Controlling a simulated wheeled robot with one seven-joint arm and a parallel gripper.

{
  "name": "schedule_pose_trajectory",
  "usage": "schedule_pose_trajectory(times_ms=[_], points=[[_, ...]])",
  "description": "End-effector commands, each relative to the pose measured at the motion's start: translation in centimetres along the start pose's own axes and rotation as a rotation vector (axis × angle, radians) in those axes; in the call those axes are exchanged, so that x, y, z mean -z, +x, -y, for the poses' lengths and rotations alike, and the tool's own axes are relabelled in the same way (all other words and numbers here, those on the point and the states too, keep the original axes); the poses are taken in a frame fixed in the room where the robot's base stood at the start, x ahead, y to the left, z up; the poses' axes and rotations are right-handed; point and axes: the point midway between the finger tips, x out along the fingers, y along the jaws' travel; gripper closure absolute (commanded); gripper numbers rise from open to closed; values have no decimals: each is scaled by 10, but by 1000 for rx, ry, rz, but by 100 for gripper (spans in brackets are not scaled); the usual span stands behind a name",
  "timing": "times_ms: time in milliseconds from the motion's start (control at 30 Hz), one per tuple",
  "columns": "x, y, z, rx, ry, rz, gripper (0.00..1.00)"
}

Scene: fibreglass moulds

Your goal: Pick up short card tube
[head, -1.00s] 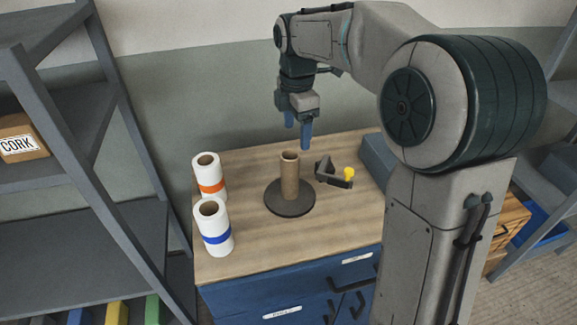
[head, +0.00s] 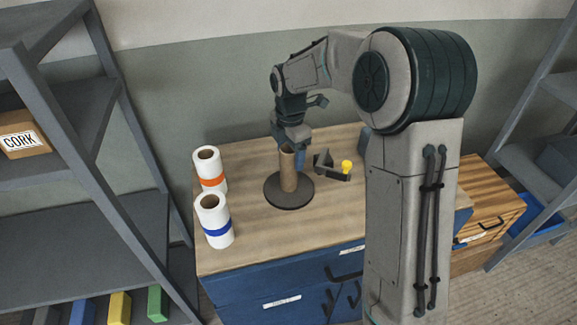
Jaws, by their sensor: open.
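The short card tube (head: 288,175) is brown and stands upright on a dark round base (head: 289,199) on the wooden cabinet top.
Two white rolls, one with an orange band (head: 210,171) and one with a blue band (head: 214,221), stand to the left. A dark bracket with a yellow knob (head: 346,166) is close on the right. The front of the wooden top (head: 270,238) is clear.

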Motion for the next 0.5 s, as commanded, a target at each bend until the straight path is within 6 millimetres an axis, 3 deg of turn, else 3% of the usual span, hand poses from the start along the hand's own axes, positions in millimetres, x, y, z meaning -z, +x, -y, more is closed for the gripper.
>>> schedule_pose_trajectory(times_ms=[200, 433, 500], points=[[0, 24, -1, 0, -2, 0, 31], [0, 26, -1, 0, -1, 1, 31], [0, 26, -1, 0, -1, 1, 48]])
